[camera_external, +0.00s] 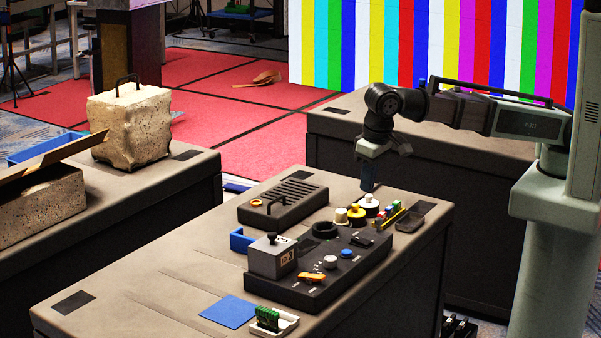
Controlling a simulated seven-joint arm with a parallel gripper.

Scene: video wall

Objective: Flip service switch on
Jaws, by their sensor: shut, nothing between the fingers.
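A black control panel (310,293) sits on the near grey-brown bench. It carries an orange lever or handle (312,277), a white knob (330,262), a blue knob (347,253), a dark round ring (325,229) and a small dark switch-like part (362,240) near its right end. The labels are too small to read, so I cannot tell which part is the service switch or its position. My gripper (367,187) is shut and empty. It points down, above and behind the panel's right end, apart from the panel.
A grey box (271,259) with a black knob stands at the panel's left. A slotted dark box (283,204), yellow-black round part (355,214) and dark tray (410,222) lie behind. A blue mat (229,312) and white holder (274,321) lie in front. The bench's left part is mostly clear.

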